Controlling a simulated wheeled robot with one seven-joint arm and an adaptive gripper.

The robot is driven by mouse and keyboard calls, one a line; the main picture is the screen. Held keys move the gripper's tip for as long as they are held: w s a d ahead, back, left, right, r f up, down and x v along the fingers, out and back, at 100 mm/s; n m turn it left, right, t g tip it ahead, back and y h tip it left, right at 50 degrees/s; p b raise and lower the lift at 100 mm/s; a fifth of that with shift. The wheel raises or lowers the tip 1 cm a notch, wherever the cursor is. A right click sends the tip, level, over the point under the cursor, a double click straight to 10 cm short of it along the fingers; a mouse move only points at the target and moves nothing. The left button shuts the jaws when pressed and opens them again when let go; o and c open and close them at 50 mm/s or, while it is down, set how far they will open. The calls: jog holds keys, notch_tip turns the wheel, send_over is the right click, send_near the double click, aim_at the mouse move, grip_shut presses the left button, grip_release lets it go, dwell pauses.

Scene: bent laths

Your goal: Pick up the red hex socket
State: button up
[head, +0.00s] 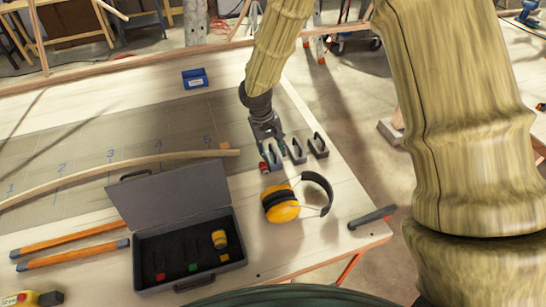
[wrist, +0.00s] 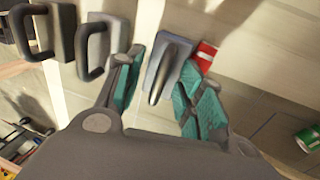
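The red hex socket (wrist: 205,55) lies on the table in the wrist view, a red piece with a white band, partly hidden by my right finger. In the head view only a small red part (head: 263,168) shows beside my fingers. My gripper (wrist: 163,95) has its teal-padded fingers spread apart. A grey block with a dark curved handle (wrist: 170,70) shows between them, close beside the socket. I cannot tell whether a finger touches the block or the socket. In the head view my gripper (head: 268,148) is low over the table's right part.
Two more handled blocks (head: 297,151) (head: 318,146) stand to the right. Yellow ear defenders (head: 282,205) lie in front. An open dark case (head: 188,252) holds a yellow socket (head: 219,239). A bent lath (head: 100,170) lies left. A green piece (wrist: 308,138) lies at the wrist view's right.

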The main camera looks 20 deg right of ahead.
grip_shut()
jog(key=shift+r, duration=0.15)
dwell(0.4)
